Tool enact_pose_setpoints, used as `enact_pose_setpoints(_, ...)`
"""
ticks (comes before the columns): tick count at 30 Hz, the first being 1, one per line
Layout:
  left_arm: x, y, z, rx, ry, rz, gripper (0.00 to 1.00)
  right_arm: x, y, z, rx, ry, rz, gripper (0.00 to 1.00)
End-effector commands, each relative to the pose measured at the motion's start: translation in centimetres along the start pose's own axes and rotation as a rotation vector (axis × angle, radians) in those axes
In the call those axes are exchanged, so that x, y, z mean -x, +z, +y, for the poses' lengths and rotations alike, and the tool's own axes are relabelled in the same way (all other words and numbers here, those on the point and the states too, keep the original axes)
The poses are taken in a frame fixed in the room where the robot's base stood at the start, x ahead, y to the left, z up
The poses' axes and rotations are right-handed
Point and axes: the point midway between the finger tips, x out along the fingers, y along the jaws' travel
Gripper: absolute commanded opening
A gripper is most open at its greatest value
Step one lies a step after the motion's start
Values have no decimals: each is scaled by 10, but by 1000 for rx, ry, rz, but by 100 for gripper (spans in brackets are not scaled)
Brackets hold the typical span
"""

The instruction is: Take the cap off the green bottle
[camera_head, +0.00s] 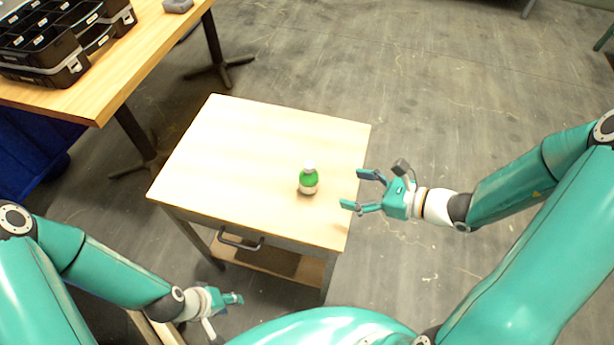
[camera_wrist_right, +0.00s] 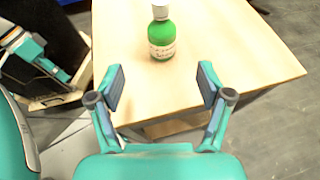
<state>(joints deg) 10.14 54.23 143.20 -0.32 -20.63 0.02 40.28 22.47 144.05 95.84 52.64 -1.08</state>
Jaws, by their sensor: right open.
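The green bottle (camera_head: 308,183) stands upright on a small wooden table (camera_head: 240,140), right of its middle. Its white cap (camera_head: 309,165) sits on top. In the right wrist view the bottle (camera_wrist_right: 161,40) stands ahead, beyond the fingertips, with a label on its front and the cap (camera_wrist_right: 160,12) at the upper edge. My right gripper (camera_head: 357,190) is open and empty at the table's right edge, apart from the bottle. It also shows in the right wrist view (camera_wrist_right: 162,88). My left gripper (camera_head: 236,299) is low in front of the table, away from the bottle; its finger opening is unclear.
The small table has a drawer handle (camera_head: 240,243) at its front and a lower shelf. Its top is otherwise clear. A larger wooden table (camera_head: 130,65) at the upper left bears black cases (camera_head: 60,40) and a small grey object (camera_head: 178,6). A blue bin (camera_head: 25,150) stands beneath.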

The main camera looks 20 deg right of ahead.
Motion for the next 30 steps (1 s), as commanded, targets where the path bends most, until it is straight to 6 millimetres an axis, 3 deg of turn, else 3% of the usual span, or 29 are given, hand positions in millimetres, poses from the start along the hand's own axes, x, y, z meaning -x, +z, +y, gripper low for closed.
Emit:
enact_pose_setpoints(10,-3,0,-1,0,0,0,40,-66,-5,-2,-9,-11,4,78)
enact_pose_setpoints(20,-2,0,0,-1,0,0,40,-90,-6,-3,-11,-15,4,78)
enact_pose_setpoints(30,4,0,1,0,0,1,40,-132,-12,-5,-9,-15,4,78)
